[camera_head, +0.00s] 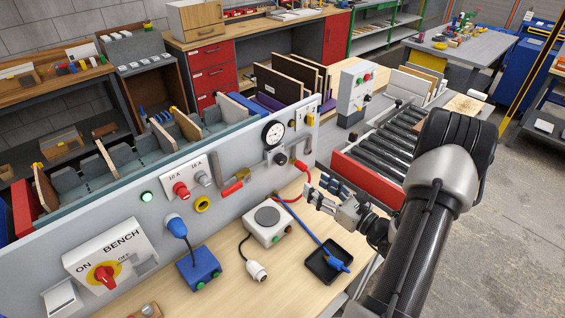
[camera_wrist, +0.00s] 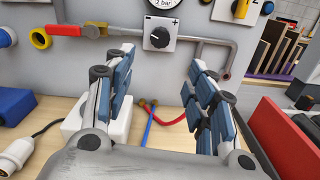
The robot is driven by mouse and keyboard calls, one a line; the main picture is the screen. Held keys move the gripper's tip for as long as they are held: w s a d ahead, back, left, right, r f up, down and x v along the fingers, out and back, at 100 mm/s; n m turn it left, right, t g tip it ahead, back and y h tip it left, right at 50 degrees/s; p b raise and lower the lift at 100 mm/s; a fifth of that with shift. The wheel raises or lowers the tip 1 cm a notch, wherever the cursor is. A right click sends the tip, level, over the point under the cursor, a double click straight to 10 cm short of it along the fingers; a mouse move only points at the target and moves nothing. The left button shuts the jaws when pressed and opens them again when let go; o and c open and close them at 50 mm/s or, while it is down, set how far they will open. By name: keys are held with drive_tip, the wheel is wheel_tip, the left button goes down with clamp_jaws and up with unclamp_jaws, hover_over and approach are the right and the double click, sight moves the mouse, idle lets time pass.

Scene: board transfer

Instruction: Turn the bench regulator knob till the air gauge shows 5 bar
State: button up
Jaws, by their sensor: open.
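The regulator knob (camera_wrist: 159,37) is a round black dial on a white plate with minus and plus marks. It also shows in the head view (camera_head: 281,158), on the bench's grey upright panel. The round air gauge (camera_head: 272,134) sits just above it. Only the gauge's bottom edge (camera_wrist: 164,3) shows in the wrist view, with text that looks like "2 bar"; its needle is cut off there and too small to read in the head view. My gripper (camera_wrist: 160,85) is open and empty, its fingers apart, facing the panel. The knob lies beyond the fingertips, untouched.
A red-handled valve (camera_wrist: 64,29) on the pipe is left of the knob. A grey pipe (camera_wrist: 228,60) bends down at right. Red hose (camera_wrist: 178,122) and blue hose (camera_wrist: 148,130) hang below. A roller conveyor (camera_head: 390,140) with red side stands right. A black tray (camera_head: 328,262) lies on the bench.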

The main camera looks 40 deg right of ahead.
sight(283, 163)
drive_tip(key=w, duration=0.5)
drive_tip(key=w+a+b, duration=0.1)
drive_tip(key=w, duration=0.3)
drive_tip(key=w+a, duration=0.1)
drive_tip(key=w, duration=0.4)
drive_tip(key=shift+w+b, duration=0.35)
drive_tip(key=shift+c, duration=0.3)
drive_tip(key=c, duration=1)
